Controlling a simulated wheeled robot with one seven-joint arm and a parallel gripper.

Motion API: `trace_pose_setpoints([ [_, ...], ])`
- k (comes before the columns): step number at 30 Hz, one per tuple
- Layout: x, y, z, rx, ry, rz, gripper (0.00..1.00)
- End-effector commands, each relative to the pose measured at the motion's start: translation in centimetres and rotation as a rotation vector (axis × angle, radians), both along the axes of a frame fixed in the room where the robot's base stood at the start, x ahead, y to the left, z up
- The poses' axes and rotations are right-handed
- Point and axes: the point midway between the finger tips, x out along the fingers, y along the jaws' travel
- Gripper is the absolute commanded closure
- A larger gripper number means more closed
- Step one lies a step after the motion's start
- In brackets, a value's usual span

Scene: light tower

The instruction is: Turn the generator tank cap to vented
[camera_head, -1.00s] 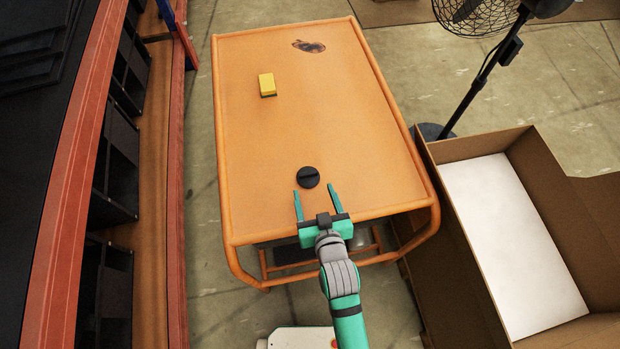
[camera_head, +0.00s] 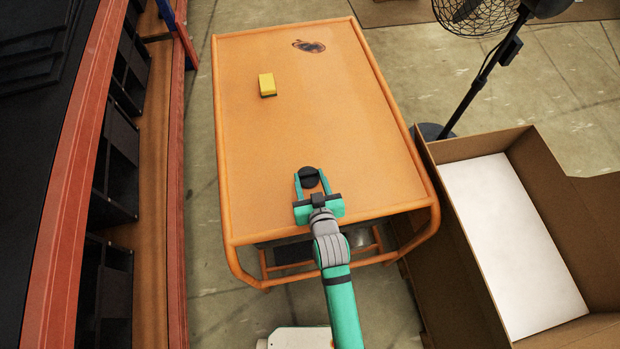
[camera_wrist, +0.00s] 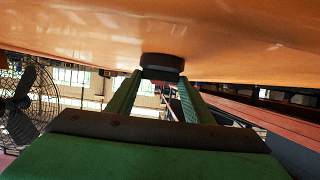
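The generator is an orange-framed box with a flat orange top (camera_head: 300,130). Its black round tank cap (camera_head: 309,177) sits near the front edge of the top. My gripper (camera_head: 311,178) is open, with a green finger on each side of the cap. In the wrist view the dark cap (camera_wrist: 162,66) appears between the two fingertips (camera_wrist: 160,84), against the orange surface. A small gap seems to remain between cap and fingers; contact is not clear. The cap's grip bar and any vent marking are hidden or too small to read.
A red-edged shelf (camera_head: 70,200) runs along the left.

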Motion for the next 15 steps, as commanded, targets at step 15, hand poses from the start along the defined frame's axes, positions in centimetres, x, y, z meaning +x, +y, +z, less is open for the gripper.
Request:
trace_pose_setpoints([
  [15,-0.04,-0.10,-0.25,-0.002,0.006,0.054,0.76],
])
